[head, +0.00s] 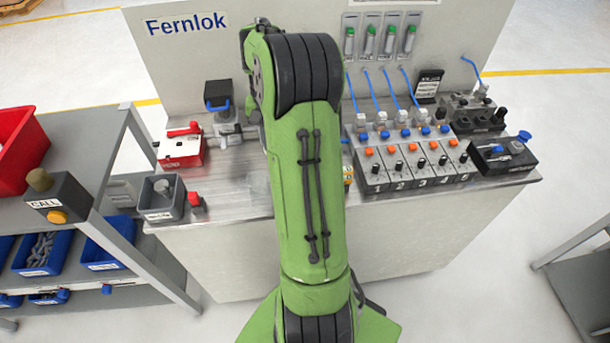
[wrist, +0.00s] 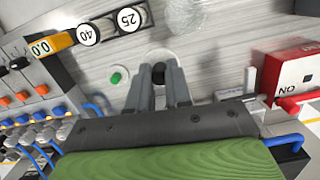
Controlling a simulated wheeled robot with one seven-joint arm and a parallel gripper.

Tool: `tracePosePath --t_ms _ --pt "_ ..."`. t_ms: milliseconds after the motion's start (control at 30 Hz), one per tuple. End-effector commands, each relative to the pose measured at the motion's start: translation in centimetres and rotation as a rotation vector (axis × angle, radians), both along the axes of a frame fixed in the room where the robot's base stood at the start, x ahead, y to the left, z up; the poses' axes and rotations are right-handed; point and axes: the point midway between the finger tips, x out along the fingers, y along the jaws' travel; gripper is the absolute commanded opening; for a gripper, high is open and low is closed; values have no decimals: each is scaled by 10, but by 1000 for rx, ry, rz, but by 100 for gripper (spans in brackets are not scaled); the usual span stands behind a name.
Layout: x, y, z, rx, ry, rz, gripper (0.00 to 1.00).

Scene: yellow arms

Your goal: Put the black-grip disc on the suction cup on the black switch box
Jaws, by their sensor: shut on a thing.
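In the wrist view my gripper (wrist: 160,84) is shut on the black grip (wrist: 159,73) of a disc. The disc itself shows only as a pale rounded edge beyond the fingertips, over the metal worktop. I cannot tell whether it touches the worktop. In the head view my green arm hides the gripper and the disc. The black switch box (head: 513,163) sits at the right end of the bench.
Left of the switch box is a row of grey numbered units (head: 412,165) with blue and orange knobs. A green-topped piece (wrist: 117,77) and round pieces marked 40 and 25 (wrist: 128,19) lie near the gripper. A red-and-white box (head: 181,149) stands on the left.

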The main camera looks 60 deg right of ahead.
Motion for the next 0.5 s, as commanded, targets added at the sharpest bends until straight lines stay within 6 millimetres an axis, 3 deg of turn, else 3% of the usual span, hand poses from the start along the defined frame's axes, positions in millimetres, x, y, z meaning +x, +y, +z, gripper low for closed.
tracePosePath --t_ms 100,200,500 --pt "-27 -26 -3 0 -1 -79 0" --pt "-36 -33 -9 1 0 -102 0" --pt "-37 -33 -69 4 2 -104 0"
